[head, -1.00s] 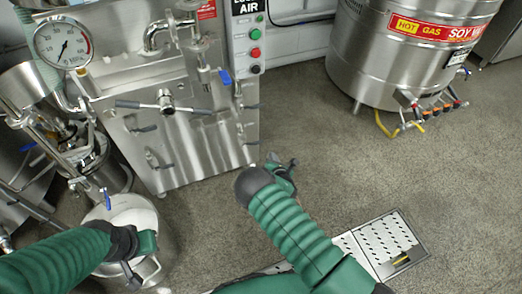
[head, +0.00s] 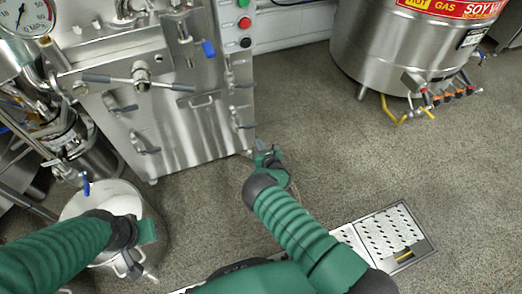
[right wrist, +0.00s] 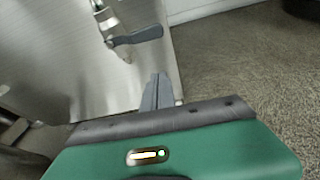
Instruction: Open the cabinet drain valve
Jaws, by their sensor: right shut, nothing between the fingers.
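The steel cabinet (head: 165,120) stands at the upper left in the head view, with several dark grey levers on its front. One lever (head: 243,126) is near its lower right edge. In the right wrist view a grey lever on a metal fitting (right wrist: 135,37) shows on the cabinet face, ahead of the fingers. I cannot tell which fitting is the drain valve. My right gripper (head: 262,147) is low beside the cabinet's lower right corner; its fingers (right wrist: 157,92) are shut and empty. My left gripper (head: 132,264) is over the steel pot; its jaws are unclear.
The steel pot (head: 72,207) stands on the floor at lower left. A floor drain grate (head: 388,235) lies at lower right. A large steel boiler (head: 385,50) with yellow-handled valves stands at upper right. The floor between is clear.

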